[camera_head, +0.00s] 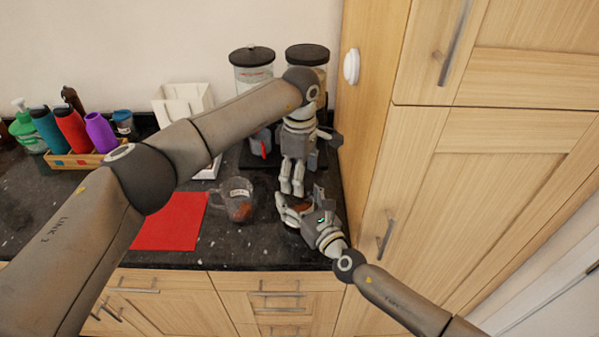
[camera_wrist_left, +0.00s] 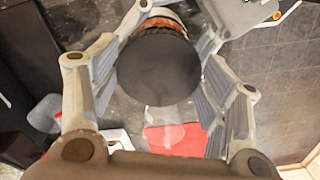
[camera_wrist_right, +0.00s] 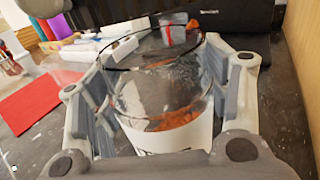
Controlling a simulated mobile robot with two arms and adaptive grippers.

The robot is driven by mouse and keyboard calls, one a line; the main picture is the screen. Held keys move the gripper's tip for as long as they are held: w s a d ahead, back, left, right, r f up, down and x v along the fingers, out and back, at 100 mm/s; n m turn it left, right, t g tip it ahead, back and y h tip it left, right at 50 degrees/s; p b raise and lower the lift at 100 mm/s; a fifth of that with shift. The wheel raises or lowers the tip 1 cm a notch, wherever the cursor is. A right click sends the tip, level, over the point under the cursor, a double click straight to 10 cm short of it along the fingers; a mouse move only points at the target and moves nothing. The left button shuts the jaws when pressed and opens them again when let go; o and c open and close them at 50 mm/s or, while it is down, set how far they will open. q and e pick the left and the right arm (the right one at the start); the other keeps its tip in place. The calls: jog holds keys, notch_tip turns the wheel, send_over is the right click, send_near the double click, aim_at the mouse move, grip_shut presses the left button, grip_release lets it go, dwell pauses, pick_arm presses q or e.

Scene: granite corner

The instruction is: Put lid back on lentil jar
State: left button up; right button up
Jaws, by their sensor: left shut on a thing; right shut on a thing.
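The lentil jar is clear glass with orange-red lentils low inside and a pale label; it stands in the right wrist view (camera_wrist_right: 160,95) with its rim bare. My right gripper (camera_head: 295,208) is shut around its sides, and the jar is mostly hidden in the head view. My left gripper (camera_head: 291,190) points down just above and behind the right one. It is shut on the round black lid, which fills the middle of the left wrist view (camera_wrist_left: 160,68). A brown-red strip shows beyond the lid's edge. The exact gap between lid and jar cannot be told.
A glass measuring jug (camera_head: 238,200) with reddish contents stands left of the grippers, by a red mat (camera_head: 170,222). Two big black-lidded canisters (camera_head: 252,72) stand at the back. A bottle caddy (camera_head: 75,158) is far left. A wooden cabinet side (camera_head: 365,110) bounds the counter on the right.

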pick_arm(q)
jog(key=shift+f, duration=0.9)
jog(key=shift+f, duration=0.55)
pick_arm(e)
jog(key=c, duration=0.5)
jog(key=shift+c, duration=0.3)
pick_arm(q)
jog(key=m, duration=1.9)
jog(key=shift+s+a, duration=0.1)
jog(key=shift+a, duration=0.2)
